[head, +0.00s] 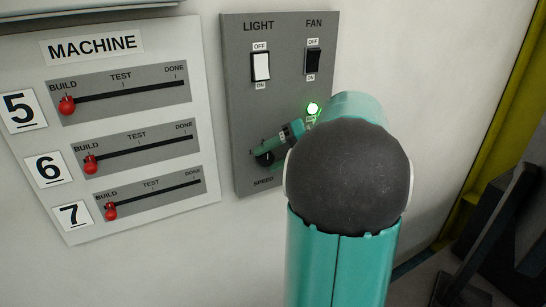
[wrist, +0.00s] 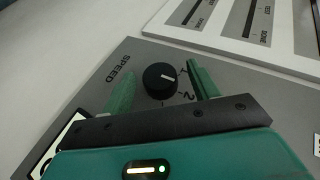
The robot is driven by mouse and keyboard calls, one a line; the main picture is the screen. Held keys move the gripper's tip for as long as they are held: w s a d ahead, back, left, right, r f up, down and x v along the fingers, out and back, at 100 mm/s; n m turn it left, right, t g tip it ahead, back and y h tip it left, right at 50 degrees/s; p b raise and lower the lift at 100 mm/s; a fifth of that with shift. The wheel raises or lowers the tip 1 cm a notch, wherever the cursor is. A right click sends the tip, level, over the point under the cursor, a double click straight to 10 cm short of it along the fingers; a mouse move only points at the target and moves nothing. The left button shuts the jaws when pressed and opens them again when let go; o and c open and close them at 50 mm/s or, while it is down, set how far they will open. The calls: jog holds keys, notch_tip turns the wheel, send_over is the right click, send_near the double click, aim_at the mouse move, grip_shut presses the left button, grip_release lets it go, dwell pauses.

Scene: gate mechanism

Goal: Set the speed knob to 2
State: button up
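The speed knob (wrist: 160,80) is a round black dial with a white pointer line, on a grey panel above the word SPEED. In the wrist view the pointer faces right, towards the marks 1 and 2, seemingly nearer the 1; the exact setting is hard to read. My gripper (wrist: 161,74) is open, with one green finger on each side of the knob and gaps visible between. In the head view the knob (head: 264,159) shows at the fingertips of my gripper (head: 272,150), and my arm hides the area to its right.
To the left, a white MACHINE board (head: 185,45) carries three sliders with red knobs at BUILD.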

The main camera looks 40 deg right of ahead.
jog(key=shift+s+d+r, duration=0.25)
jog(key=shift+d, duration=0.2)
jog(key=v, duration=1.2)
jog(key=shift+s+r, duration=0.15)
jog(key=shift+r, duration=0.05)
jog(key=shift+d, duration=0.15)
jog(key=shift+c, duration=0.2)
dwell(1.3)
